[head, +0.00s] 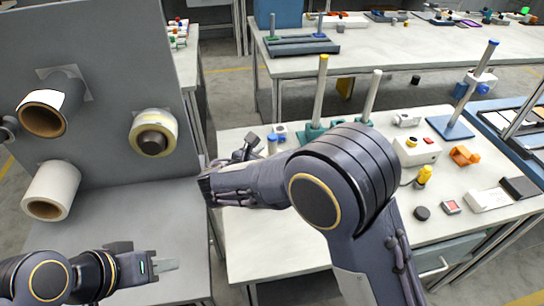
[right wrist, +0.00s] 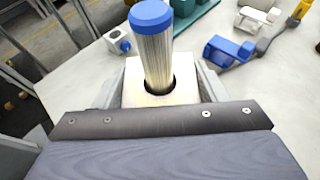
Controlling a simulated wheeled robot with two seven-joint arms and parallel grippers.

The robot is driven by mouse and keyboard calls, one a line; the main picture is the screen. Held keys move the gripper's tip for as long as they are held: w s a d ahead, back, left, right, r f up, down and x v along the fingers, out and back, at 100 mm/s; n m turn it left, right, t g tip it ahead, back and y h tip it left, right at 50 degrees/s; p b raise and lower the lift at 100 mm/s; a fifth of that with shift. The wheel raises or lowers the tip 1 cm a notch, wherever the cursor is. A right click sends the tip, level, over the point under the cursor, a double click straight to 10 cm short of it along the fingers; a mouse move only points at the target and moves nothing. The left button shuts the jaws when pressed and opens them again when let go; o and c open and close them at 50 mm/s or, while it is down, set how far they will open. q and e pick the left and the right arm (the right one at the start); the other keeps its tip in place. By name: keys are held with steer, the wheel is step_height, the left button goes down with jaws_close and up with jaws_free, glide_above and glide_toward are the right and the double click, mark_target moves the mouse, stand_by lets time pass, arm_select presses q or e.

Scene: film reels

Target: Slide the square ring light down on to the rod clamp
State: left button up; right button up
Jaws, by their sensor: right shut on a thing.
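The square ring light (right wrist: 132,96) is a pale square block with a round hole, seen in the right wrist view. My right gripper (right wrist: 158,88) is shut on it, with a grey finger on either side. An upright metal rod (right wrist: 155,58) with a blue cap comes up through the hole, so the ring is around the rod. The rod's blue top also shows in the head view (head: 271,138), just past my right arm, which hides the ring there. The rod clamp cannot be made out. My left gripper (head: 165,265) is low at the left, away from the rod; its jaw opening is unclear.
Near the rod are a small blue-and-white part (head: 281,130) and taller rods on teal bases (head: 312,131). A white box (head: 416,150), an orange part (head: 464,156) and a dark puck (head: 422,213) lie to the right. A grey panel (head: 100,110) with tape rolls stands left.

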steer(key=shift+s+f, duration=0.1)
steer(key=shift+f, duration=0.15)
steer(key=o, duration=1.2)
steer(key=shift+c, duration=0.2)
steer(key=v, duration=0.7)
steer(key=shift+s+a, duration=0.2)
steer(key=shift+s, duration=0.05)
steer(key=shift+r, duration=0.15)
